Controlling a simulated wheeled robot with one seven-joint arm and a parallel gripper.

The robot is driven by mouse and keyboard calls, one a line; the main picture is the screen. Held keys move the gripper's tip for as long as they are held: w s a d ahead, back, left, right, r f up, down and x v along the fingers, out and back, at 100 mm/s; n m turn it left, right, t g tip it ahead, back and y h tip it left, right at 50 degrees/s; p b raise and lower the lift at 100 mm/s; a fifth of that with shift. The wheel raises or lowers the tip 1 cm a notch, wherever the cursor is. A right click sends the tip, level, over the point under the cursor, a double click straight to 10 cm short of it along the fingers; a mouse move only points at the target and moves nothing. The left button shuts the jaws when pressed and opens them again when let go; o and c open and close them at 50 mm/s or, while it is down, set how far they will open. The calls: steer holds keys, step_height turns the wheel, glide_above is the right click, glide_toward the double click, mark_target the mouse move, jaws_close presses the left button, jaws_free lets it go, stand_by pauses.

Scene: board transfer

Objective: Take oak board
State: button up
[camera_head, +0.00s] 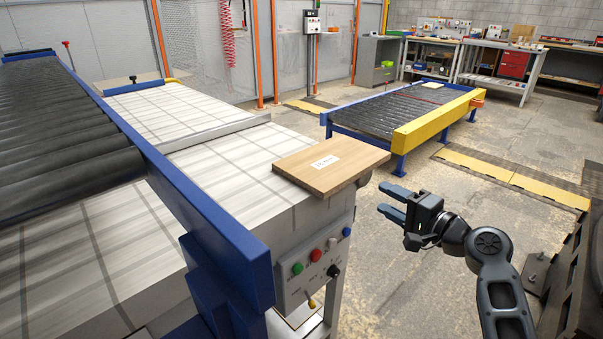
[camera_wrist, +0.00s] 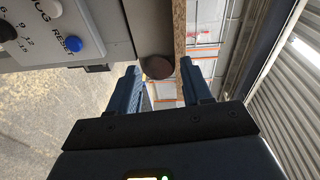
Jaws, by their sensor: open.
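The oak board (camera_head: 315,177) is a flat light-brown board with a white label. It lies on the end of the white-topped table, its right end reaching past the table's edge. My gripper (camera_head: 386,203) is open and empty, right of the board and apart from it, with its blue fingers pointing toward the table end. In the wrist view my gripper (camera_wrist: 158,66) shows both fingers spread. A narrow speckled brown strip, seemingly the board's edge (camera_wrist: 180,30), shows beyond the fingertips, nearer the right finger. The board's far end is out of the wrist view.
The white table (camera_head: 240,160) has a control panel (camera_head: 318,262) with buttons just below the board. A blue rail and black roller conveyor (camera_head: 60,130) stand at left. A second roller conveyor (camera_head: 385,110) with a yellow side stands behind. Floor between is clear.

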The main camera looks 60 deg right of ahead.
mark_target(363, 173)
steer(key=shift+m+t, duration=0.3)
steer(key=shift+t, duration=0.1)
steer(key=w+d, duration=0.1)
steer(key=w, duration=0.1)
steer(key=w+d+r, duration=0.1)
steer(key=w, duration=0.2)
steer(key=w+d+r+p, duration=0.1)
steer(key=w, duration=0.2)
steer(key=shift+d+r, duration=0.15)
steer(key=shift+r, duration=0.05)
jaws_close()
